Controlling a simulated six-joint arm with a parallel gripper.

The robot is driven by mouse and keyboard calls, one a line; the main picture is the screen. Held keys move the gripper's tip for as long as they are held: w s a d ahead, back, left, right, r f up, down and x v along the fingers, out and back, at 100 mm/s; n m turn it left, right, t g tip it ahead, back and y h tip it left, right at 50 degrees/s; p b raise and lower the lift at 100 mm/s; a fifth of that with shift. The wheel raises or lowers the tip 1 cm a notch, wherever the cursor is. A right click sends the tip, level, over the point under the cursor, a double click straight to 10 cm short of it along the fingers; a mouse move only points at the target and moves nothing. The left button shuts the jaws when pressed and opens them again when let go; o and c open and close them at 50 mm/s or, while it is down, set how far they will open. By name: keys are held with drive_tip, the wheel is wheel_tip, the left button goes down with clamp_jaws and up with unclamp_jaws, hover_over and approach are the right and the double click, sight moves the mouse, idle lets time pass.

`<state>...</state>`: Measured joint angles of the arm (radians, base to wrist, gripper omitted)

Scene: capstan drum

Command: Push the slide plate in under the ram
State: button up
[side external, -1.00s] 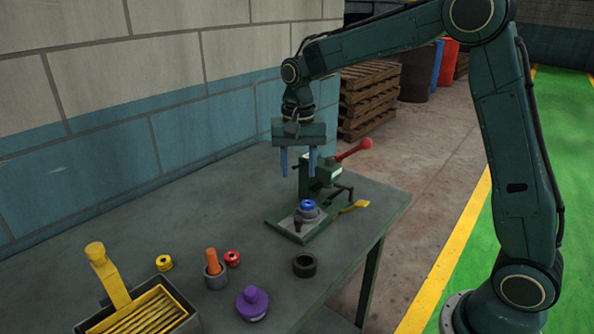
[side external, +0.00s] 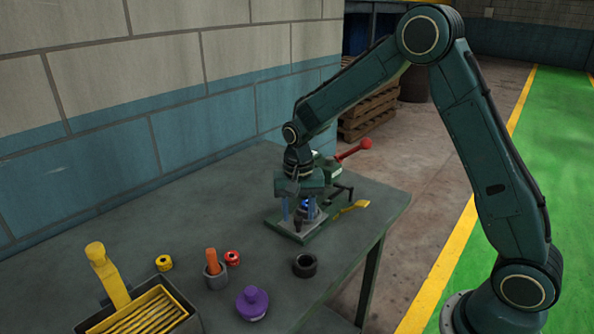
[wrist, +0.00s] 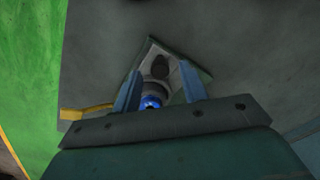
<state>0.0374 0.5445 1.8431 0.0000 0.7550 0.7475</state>
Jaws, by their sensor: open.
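The press, a green frame with a red-knobbed lever (side external: 365,143), stands near the table's far right corner. Its light grey slide plate (side external: 291,227) lies on the green base (side external: 273,220) and carries a grey holder with a blue part (side external: 304,203). A small dark knob (wrist: 160,67) stands on the plate in the wrist view. My gripper (side external: 298,218) is open and lowered over the plate, its two blue fingers on either side of the blue part (wrist: 151,102). I cannot tell whether the fingers touch anything. My gripper hides the ram.
A slotted box (side external: 150,312) is front left.

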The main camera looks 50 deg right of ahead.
drive_tip(key=shift+f, duration=0.6)
drive_tip(key=shift+c, duration=0.4)
clamp_jaws()
drive_tip(key=shift+d, duration=2.4)
drive_tip(key=shift+o, duration=0.4)
unclamp_jaws()
drive_tip(key=shift+r, duration=0.15)
